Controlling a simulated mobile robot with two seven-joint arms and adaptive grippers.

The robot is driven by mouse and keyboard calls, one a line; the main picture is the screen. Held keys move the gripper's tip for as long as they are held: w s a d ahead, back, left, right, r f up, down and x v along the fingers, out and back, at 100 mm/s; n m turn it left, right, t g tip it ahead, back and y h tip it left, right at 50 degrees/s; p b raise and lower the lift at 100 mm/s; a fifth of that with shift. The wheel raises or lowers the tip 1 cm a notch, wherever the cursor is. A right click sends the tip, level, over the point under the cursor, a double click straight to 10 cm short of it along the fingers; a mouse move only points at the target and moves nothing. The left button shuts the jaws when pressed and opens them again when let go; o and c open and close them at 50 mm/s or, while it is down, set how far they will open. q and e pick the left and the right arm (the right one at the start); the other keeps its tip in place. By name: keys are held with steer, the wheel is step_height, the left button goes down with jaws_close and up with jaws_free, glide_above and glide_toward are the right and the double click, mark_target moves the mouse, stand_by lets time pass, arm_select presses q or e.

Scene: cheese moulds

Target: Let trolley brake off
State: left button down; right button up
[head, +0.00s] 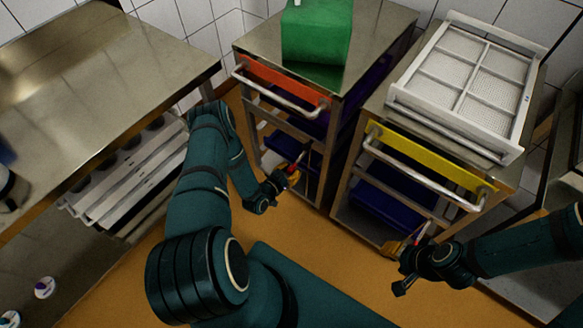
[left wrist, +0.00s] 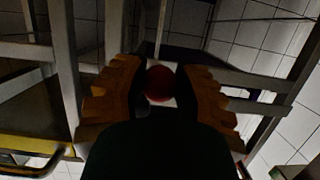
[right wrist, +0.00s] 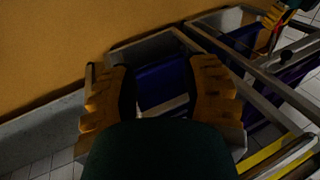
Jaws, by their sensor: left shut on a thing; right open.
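The trolley with the orange-red front panel (head: 284,84) stands at the middle back. A thin lever with a red end (head: 300,156) shows low at its front. My left gripper (head: 291,176) is there, shut on the red knob (left wrist: 159,84), which sits between its fingers in the left wrist view. The trolley with the yellow panel (head: 424,156) stands to the right. My right gripper (head: 398,248) is open and empty low in front of that trolley; its spread fingers also show in the right wrist view (right wrist: 160,95). Whether the brake is on or off cannot be told.
A green block (head: 317,35) stands on the orange-red trolley. A white four-part mould frame (head: 465,82) lies on the yellow trolley. A steel table (head: 95,75) with white racks (head: 130,180) below is at left. Orange floor (head: 330,235) lies open between the arms.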

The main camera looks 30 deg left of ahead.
mark_target(296, 162)
arm_select(q)
step_height(296, 162, up, 4)
steer(key=g+p, duration=0.3)
steer(key=p, duration=0.1)
steer(key=shift+r+g, duration=0.2)
steer(key=shift+g, duration=0.2)
steer(key=shift+r+g+p, duration=0.35)
steer(key=shift+r+g, duration=0.05)
steer(key=shift+w+r+g+y+p, duration=0.3)
steer(key=shift+r+g+p, duration=0.1)
steer(key=shift+r+g, duration=0.35)
steer(key=shift+w+r+g, duration=0.2)
steer(key=shift+r+g, duration=0.35)
steer(key=shift+g, duration=0.3)
steer(key=shift+w+r, duration=0.4)
steer(key=shift+r, duration=0.15)
steer(key=c, duration=0.7)
jaws_free()
steer(key=shift+o, duration=0.2)
